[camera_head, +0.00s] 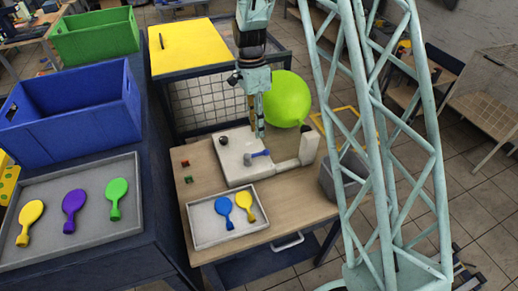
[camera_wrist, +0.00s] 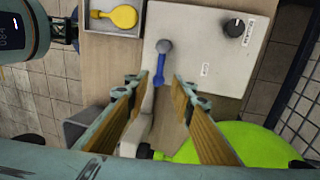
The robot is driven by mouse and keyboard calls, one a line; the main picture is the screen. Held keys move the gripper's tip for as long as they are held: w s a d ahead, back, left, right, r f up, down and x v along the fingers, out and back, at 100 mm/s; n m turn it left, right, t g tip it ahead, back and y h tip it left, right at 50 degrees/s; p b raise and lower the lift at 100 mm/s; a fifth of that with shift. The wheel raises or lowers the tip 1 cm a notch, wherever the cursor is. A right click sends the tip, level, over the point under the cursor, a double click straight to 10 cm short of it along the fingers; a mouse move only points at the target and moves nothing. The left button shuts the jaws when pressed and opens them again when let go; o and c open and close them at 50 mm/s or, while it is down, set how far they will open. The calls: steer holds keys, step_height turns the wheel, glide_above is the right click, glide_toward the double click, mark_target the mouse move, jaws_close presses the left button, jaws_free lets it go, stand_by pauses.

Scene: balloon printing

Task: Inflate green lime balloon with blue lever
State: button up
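My gripper (camera_head: 260,133) is above the lever. In the wrist view my gripper (camera_wrist: 156,82) is open, fingers either side of the handle's end, apart from it.
A black knob (camera_wrist: 234,28) stands on the machine. A grey tray (camera_head: 203,239) holds a blue and a yellow balloon. Another tray (camera_head: 92,246) at left holds yellow, purple and green balloons. Blue (camera_head: 70,120) and green (camera_head: 96,37) crates stand behind it. A grey bin (camera_head: 344,178) is right of the table.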

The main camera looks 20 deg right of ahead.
steer(key=shift+s+f, duration=0.3)
steer(key=shift+f, duration=1.3)
steer(key=shift+s+f, duration=0.35)
steer(key=shift+f, duration=1.25)
steer(key=shift+s+f, duration=0.3)
steer(key=shift+f, duration=1.3)
steer(key=shift+c, duration=0.7)
jaws_close()
